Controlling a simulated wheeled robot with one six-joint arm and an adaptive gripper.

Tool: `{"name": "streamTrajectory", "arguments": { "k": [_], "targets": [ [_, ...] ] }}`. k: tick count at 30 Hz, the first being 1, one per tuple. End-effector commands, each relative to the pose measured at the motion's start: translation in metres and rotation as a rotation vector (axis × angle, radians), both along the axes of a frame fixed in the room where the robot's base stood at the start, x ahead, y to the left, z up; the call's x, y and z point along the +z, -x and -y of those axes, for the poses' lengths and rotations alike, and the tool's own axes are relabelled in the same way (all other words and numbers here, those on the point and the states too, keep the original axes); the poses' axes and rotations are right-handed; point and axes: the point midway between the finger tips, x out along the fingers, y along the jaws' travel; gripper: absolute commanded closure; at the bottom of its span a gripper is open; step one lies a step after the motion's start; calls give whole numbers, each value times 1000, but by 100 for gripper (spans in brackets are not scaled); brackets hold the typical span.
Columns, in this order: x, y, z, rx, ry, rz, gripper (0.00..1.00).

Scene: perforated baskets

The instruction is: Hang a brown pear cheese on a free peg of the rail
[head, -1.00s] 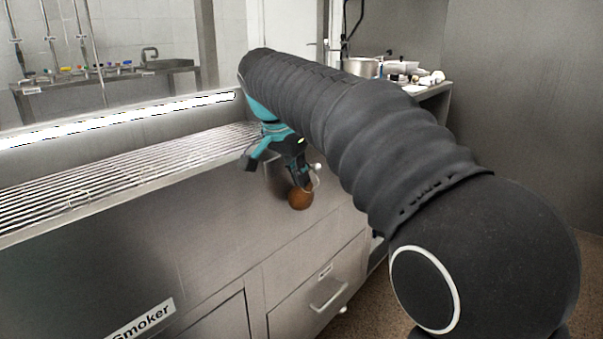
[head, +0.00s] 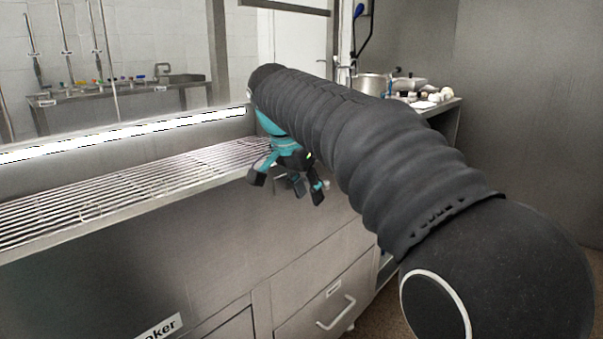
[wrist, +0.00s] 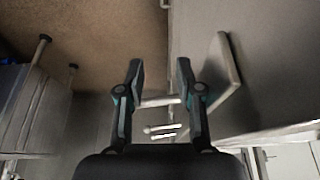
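My gripper (head: 288,184) is in front of the smoker's upper edge, low beside the rack. Its fingers are spread, and nothing shows between them. In the wrist view my gripper (wrist: 159,75) also has its two fingers apart and empty. No brown pear cheese shows in either view now. I cannot make out the rail or a free peg in these frames.
The steel smoker (head: 130,265) has a slatted rack (head: 120,194) on top. A drawer handle (head: 336,312) is below on the front. A counter (head: 442,106) with a pot (head: 371,84) stands at the back right. Brown floor (wrist: 100,40) shows in the wrist view.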

Motion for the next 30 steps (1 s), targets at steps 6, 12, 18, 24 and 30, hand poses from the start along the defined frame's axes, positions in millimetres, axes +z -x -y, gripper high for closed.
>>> {"name": "streamTrajectory", "arguments": {
  "k": [6,12,18,24,30],
  "targets": [
    [33,10,-9,2,-2,3,65],
    [70,22,-19,2,-2,4,65],
    [94,31,-25,2,-1,3,65],
    [104,34,-27,4,-1,0,65],
    [103,44,1,64,-1,-11,65]
  ]
}}
